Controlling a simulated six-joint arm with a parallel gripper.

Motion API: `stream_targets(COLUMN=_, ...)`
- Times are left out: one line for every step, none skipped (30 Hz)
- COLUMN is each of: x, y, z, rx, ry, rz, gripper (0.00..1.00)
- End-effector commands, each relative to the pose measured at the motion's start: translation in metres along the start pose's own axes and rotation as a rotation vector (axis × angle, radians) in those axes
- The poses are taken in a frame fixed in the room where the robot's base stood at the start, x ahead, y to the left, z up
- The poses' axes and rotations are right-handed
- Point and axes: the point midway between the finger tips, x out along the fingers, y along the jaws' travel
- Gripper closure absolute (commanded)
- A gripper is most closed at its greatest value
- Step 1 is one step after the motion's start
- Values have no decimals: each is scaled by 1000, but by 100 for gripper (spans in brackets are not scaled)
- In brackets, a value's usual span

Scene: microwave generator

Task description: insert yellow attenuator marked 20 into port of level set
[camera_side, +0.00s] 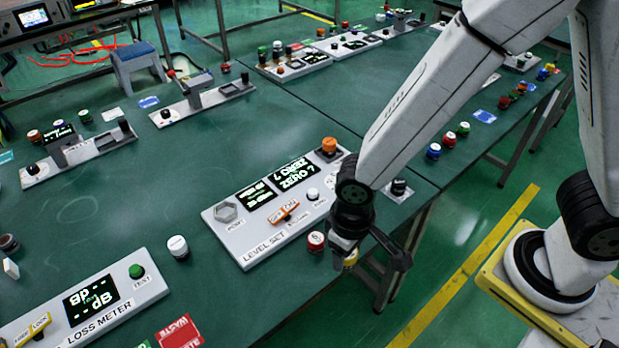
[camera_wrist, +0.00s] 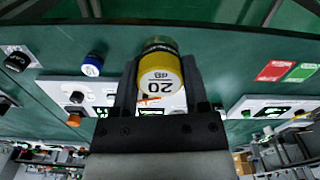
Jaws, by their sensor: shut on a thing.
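The yellow attenuator (camera_wrist: 160,72) has a white face marked 20 dB and is held between the two fingers of my gripper (camera_wrist: 158,88) in the wrist view. In the side view my gripper (camera_side: 345,247) points down near the front edge of the table, and a bit of the yellow attenuator (camera_side: 351,258) shows below it. The level set (camera_side: 258,238) is a white panel with two lit displays and an orange knob. Its port (camera_side: 226,212) is a grey hexagon at its left end, apart from my gripper. My gripper hides much of the panel in the wrist view.
A red-and-white cylinder (camera_side: 316,241) stands close left of my gripper. A white-topped cylinder (camera_side: 178,247) stands between the level set and the loss meter (camera_side: 108,302). A black cylinder (camera_side: 398,187) stands right of the panel.

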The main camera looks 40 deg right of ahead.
Motion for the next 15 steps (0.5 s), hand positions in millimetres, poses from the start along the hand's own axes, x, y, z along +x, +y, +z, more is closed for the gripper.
stream_targets(x=-2, y=1, z=4, rx=-1, ry=1, rz=-1, gripper=100)
stream_targets(x=-3, y=1, z=6, rx=-1, ry=1, rz=-1, gripper=100)
stream_targets(x=-4, y=2, z=8, rx=-1, ry=2, rz=-1, gripper=100)
stream_targets(x=-5, y=2, z=10, rx=-1, ry=2, rz=-1, gripper=100)
stream_targets(x=-5, y=3, z=11, rx=-1, ry=1, rz=-1, gripper=100)
stream_targets(x=-6, y=3, z=12, rx=-1, ry=1, rz=0, gripper=100)
stream_targets(x=-6, y=3, z=13, rx=-1, ry=1, rz=0, gripper=100)
stream_targets(x=-7, y=4, z=14, rx=-1, ry=1, rz=0, gripper=100)
stream_targets(x=-7, y=4, z=14, rx=-1, ry=1, rz=-1, gripper=100)
stream_targets(x=-7, y=4, z=15, rx=-1, ry=1, rz=-1, gripper=100)
stream_targets(x=-7, y=4, z=15, rx=-1, ry=1, rz=-1, gripper=100)
stream_targets(x=-7, y=4, z=15, rx=-1, ry=1, rz=-1, gripper=100)
stream_targets(x=-7, y=4, z=15, rx=-1, ry=1, rz=-1, gripper=100)
stream_targets(x=-7, y=4, z=16, rx=-1, ry=1, rz=-1, gripper=100)
stream_targets(x=-7, y=4, z=16, rx=-1, ry=1, rz=-1, gripper=100)
